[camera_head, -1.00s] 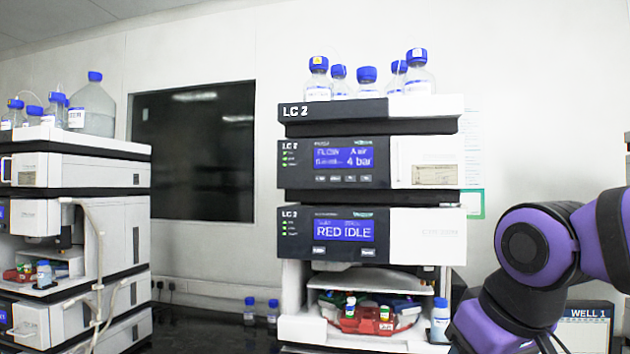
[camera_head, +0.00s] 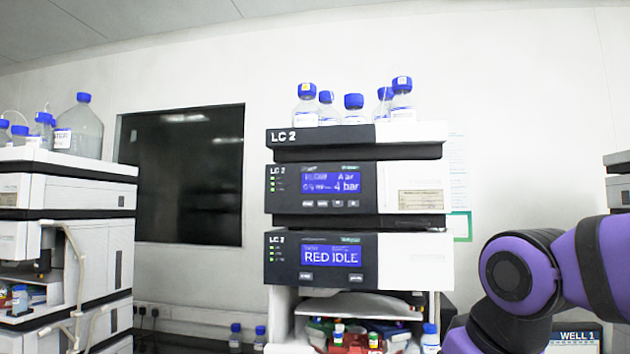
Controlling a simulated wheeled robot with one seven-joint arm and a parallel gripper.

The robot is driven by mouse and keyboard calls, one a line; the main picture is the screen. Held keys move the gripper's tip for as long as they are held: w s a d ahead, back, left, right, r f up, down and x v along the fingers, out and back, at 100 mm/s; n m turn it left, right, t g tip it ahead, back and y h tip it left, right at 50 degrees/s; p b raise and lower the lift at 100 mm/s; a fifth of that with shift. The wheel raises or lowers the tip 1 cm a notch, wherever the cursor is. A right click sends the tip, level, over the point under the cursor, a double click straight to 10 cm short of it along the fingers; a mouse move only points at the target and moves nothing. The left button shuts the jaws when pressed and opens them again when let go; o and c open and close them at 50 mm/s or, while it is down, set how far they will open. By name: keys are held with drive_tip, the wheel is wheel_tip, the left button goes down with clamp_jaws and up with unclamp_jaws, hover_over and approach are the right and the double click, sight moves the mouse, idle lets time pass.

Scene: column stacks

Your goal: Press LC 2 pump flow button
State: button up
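The LC 2 stack (camera_head: 410,140) stands right of the middle in the head view. Its pump module (camera_head: 284,205) is the upper one with a blue screen (camera_head: 331,183) reading FLOW and 4 bar. A row of small buttons (camera_head: 330,203) lies under that screen; their labels are too small to read. The module below has a screen (camera_head: 331,255) reading RED IDLE, with two buttons under it. My purple arm shows at the lower right, apart from the stack. My gripper is not in the picture.
Blue-capped bottles (camera_head: 353,108) stand on top of the LC 2 stack. An open bay below holds a red tray (camera_head: 355,343) with vials. Another stack (camera_head: 75,190) stands at the left. Two small bottles (camera_head: 235,335) sit between the stacks. A WELL 1 sign (camera_head: 577,335) is at the lower right.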

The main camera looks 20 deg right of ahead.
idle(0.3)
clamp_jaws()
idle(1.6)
